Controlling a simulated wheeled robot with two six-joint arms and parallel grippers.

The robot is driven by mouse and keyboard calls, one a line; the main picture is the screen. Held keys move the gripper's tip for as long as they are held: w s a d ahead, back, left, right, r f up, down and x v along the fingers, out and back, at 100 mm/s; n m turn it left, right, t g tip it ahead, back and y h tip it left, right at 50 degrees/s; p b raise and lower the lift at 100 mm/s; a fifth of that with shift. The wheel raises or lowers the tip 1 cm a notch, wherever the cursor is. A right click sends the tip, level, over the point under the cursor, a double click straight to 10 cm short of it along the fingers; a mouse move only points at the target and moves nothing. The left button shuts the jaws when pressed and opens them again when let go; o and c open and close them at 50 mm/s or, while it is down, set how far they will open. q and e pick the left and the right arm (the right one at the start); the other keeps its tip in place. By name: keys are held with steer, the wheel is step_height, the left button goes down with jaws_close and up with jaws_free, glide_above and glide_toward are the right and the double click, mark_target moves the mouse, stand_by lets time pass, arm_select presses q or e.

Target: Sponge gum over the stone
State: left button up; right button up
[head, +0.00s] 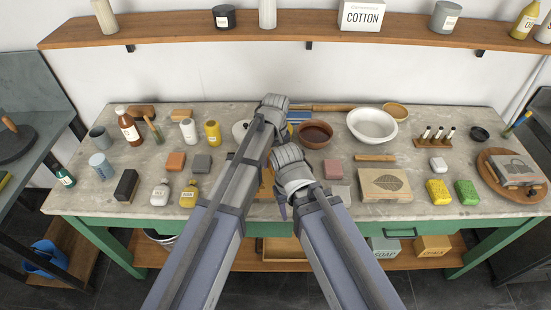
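A pale slab with a leaf drawn on it, which looks like the stone (371,190), lies flat on the bench right of centre. A brown bowl of dark amber liquid (314,134), possibly the gum, stands behind it to the left. Yellow (438,192) and green (466,193) sponge-like blocks lie to the stone's right. A pink block (333,169) lies left of the stone. My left gripper (273,104) is over the bench's back middle, left of the bowl. My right gripper (284,204) is near the front middle, left of the stone. My wrists hide most of both grippers' fingers.
A white basin (372,125) and a rack of small bottles (434,136) stand behind the stone. A round board (490,178) carries another slab (516,170) at right. Bottles, cups and blocks crowd the left half. A shelf (200,28) runs above.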

arm_select(q)
step_height(320, 180, up, 3)
steer(key=p, duration=0.3)
steer(key=shift+r, duration=0.1)
arm_select(e)
step_height(320, 180, up, 3)
steer(key=shift+r, duration=0.1)
